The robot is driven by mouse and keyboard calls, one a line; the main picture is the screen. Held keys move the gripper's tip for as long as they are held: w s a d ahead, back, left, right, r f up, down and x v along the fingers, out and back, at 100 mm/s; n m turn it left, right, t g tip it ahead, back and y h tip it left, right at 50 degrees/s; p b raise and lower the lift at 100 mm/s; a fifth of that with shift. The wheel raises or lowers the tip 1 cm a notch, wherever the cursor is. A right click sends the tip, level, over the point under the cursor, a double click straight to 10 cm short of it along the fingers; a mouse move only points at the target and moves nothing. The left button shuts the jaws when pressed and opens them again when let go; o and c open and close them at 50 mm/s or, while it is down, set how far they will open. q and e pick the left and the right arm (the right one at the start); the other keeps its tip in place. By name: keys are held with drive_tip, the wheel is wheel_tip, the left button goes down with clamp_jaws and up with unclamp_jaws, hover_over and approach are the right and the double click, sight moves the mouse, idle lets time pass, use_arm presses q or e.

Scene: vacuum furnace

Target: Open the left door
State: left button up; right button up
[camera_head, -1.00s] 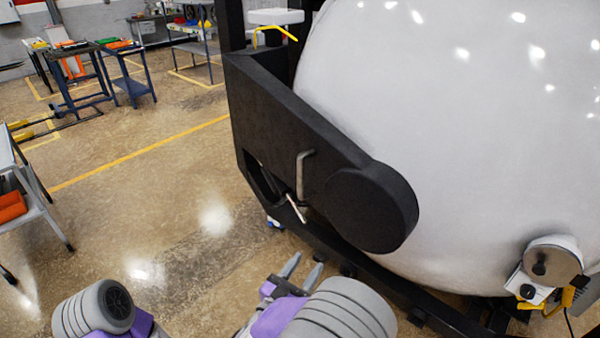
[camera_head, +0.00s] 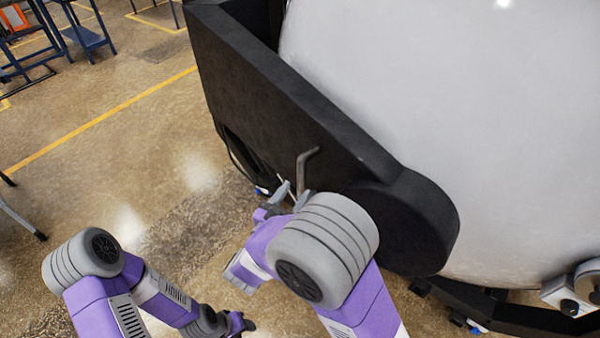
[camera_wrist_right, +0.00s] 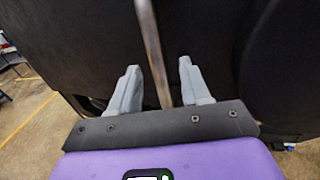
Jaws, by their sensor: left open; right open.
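The furnace door shows as a large white dome (camera_head: 420,110) with a thick black arm (camera_head: 270,90) across its left side. A bent metal handle (camera_head: 305,165) stands out from the black arm; its lower part is hidden by my right gripper. My right gripper (camera_head: 288,195) is open at the handle. In the right wrist view, the handle bar (camera_wrist_right: 150,45) runs down between the two grey fingers of the right gripper (camera_wrist_right: 158,68), with gaps on both sides. My left gripper (camera_head: 242,322) is low, over the floor and away from the door; its fingers are small and hard to make out.
Blue tables (camera_head: 85,35) stand far off at the upper left. A grey fitting (camera_head: 585,285) sits at the dome's lower right.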

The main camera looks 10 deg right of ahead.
sight(299, 184)
drive_tip(key=x, duration=0.4)
drive_tip(key=shift+w+f, duration=0.15)
drive_tip(key=shift+w, duration=0.25)
drive_tip(key=shift+w+d, duration=0.15)
drive_tip(key=shift+d, duration=0.15)
drive_tip(key=shift+w, duration=0.1)
drive_tip(key=shift+c, duration=0.2)
clamp_jaws()
